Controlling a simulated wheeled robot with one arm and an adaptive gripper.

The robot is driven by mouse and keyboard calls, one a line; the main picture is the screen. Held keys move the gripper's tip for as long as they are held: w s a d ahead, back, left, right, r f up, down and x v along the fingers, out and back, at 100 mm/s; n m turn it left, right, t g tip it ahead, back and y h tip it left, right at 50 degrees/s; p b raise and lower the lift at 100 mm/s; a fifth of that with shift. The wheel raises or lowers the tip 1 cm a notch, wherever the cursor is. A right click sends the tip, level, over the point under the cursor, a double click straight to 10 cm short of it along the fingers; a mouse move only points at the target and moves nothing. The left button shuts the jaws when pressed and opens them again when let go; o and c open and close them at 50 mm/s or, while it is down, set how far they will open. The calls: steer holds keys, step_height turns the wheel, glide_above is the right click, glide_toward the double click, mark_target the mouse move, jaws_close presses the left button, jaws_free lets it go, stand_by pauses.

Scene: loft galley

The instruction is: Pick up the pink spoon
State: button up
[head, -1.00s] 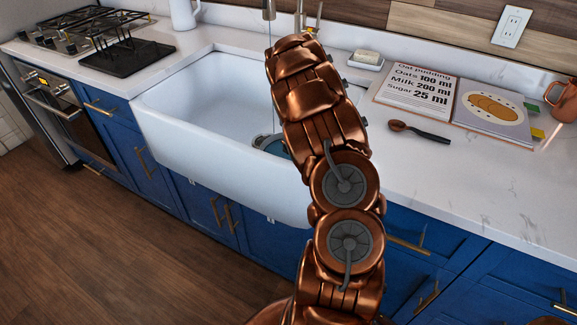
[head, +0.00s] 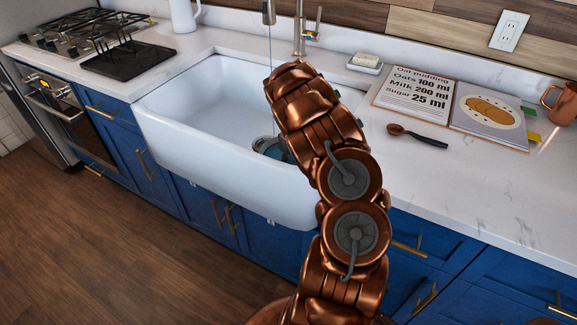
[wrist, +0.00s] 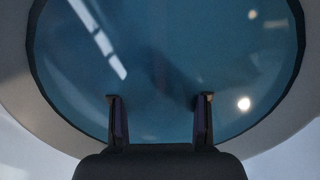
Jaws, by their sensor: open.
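No pink spoon can be made out in either view. A spoon with a brown bowl and dark handle (head: 418,136) lies on the counter in front of the open book. A blue round thing (head: 272,148) sits in the sink, partly hidden behind my arm in the head view. In the wrist view a large blue round surface with a pale rim (wrist: 165,50) fills most of the picture. My gripper (wrist: 160,100) is open over it, with nothing visible between the fingers. The head view hides my gripper behind my arm.
The white sink (head: 185,115) has a tall front wall, and the faucet (head: 300,35) stands behind it. The open recipe book (head: 485,112), soap dish (head: 365,62) and copper mug (head: 563,103) are on the counter. The counter's front right is clear.

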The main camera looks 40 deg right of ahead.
jaws_close()
stand_by(0.4)
step_height(320, 180, up, 13)
steer(key=p, duration=0.1)
steer(key=shift+f, duration=0.15)
stand_by(0.7)
